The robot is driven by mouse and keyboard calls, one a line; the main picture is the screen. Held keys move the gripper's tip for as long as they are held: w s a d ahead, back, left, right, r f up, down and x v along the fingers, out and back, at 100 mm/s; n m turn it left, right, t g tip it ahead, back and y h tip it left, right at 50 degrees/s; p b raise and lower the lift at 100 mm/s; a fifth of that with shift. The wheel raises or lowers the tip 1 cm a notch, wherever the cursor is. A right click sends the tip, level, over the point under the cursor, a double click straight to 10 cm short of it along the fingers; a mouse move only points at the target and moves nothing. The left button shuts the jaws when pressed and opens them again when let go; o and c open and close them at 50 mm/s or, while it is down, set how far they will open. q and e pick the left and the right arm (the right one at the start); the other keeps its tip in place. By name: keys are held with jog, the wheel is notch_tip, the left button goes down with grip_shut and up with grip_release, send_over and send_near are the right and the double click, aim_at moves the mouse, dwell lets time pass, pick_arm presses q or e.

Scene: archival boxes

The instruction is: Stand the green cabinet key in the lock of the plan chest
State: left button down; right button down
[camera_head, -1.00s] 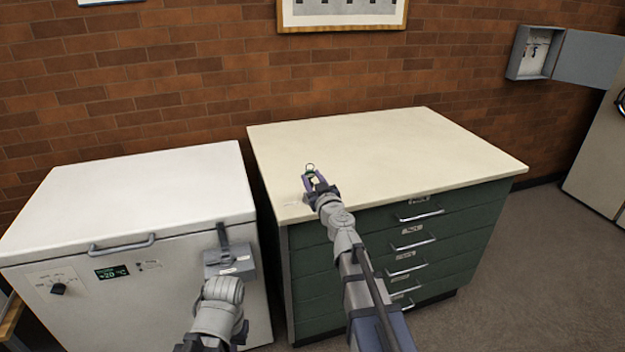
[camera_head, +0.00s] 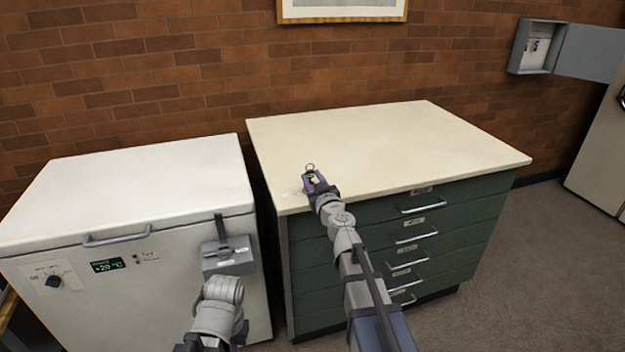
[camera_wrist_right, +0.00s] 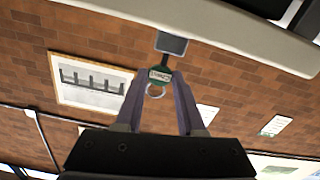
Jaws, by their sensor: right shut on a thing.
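The cabinet key has a green tag-like head (camera_wrist_right: 160,75) and a metal ring. In the right wrist view it sits between the fingertips of my right gripper (camera_wrist_right: 159,84), which is shut on it. A square grey piece (camera_wrist_right: 171,43) shows just beyond the green head; I cannot tell what it belongs to. In the head view my right gripper (camera_head: 312,182) is over the front left part of the top of the plan chest (camera_head: 400,150), with the ring upward. The lock cannot be made out.
An open key cabinet (camera_head: 537,47) hangs on the brick wall at the right. Most of the chest top is bare.

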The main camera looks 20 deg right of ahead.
jog(key=shift+c, duration=2.2)
grip_release()
jog(key=shift+s, duration=0.15)
jog(key=s, duration=0.7)
jog(key=shift+s+d, duration=0.15)
jog(key=shift+s, duration=0.15)
